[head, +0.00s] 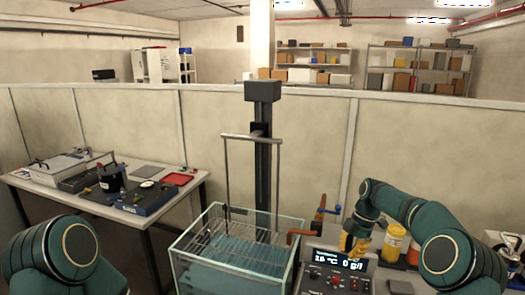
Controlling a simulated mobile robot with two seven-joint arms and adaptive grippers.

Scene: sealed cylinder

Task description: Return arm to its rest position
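My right arm comes in from the right and bends down, with its gripper (353,245) just above the control box (338,270) with the lit display.
A glass water tank (238,252) with a wire rack (225,232) hanging from a frame stands in the middle. A yellow-labelled jar (392,243) stands right of the gripper. A side table (110,192) with instruments and a red tray (179,179) is at left.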

